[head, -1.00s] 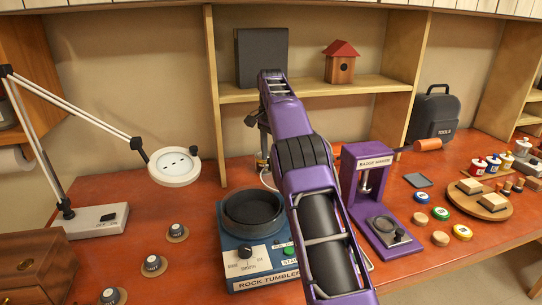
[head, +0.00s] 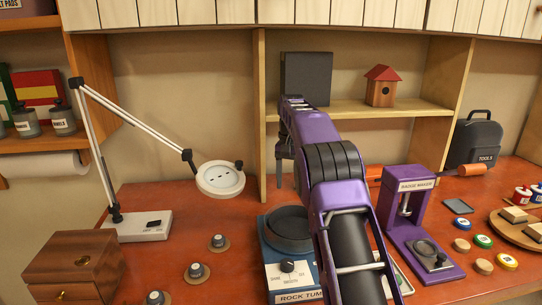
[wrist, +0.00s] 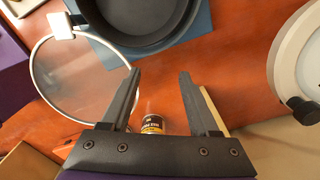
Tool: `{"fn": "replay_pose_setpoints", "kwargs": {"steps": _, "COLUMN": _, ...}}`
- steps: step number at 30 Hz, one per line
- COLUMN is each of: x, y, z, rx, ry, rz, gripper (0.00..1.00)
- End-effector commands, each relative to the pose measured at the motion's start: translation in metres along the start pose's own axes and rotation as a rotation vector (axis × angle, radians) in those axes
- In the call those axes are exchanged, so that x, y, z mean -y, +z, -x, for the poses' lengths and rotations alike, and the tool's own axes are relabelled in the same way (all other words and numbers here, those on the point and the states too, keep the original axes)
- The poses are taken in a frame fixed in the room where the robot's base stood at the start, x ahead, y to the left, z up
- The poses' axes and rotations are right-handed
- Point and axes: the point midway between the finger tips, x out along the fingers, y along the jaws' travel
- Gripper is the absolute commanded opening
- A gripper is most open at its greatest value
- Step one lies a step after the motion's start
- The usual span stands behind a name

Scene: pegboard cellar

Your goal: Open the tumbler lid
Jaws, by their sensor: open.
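The rock tumbler (head: 287,268) is a blue box with a dark round bowl (head: 287,222) on top, partly behind my arm. In the wrist view the bowl (wrist: 150,38) shows uncovered at the top edge. A clear round lid (wrist: 85,85) with a pale rim and a white tab (wrist: 60,25) shows beside the bowl, apart from my fingers. In the head view I cannot make out the lid. My gripper (head: 279,182) hangs above the back of the tumbler. In the wrist view its fingers (wrist: 158,72) are open with nothing held between them.
A small labelled jar (wrist: 152,124) stands beyond my fingers. The magnifier lamp (head: 220,178) is left of the tumbler and the purple badge maker (head: 410,215) is right of it. Several knobs (head: 197,271) sit at the front left. The shelf (head: 350,110) is behind my arm.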

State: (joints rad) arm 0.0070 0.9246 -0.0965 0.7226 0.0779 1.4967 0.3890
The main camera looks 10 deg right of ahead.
Motion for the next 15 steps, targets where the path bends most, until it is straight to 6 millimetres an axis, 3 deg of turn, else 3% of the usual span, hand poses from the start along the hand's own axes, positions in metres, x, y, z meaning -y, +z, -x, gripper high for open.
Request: {"fn": "replay_pose_setpoints", "kwargs": {"steps": 15, "x": 0.004, "y": 0.066, "z": 0.001, "rx": 0.0, "ry": 0.0, "rz": 0.514, "gripper": 0.61}}
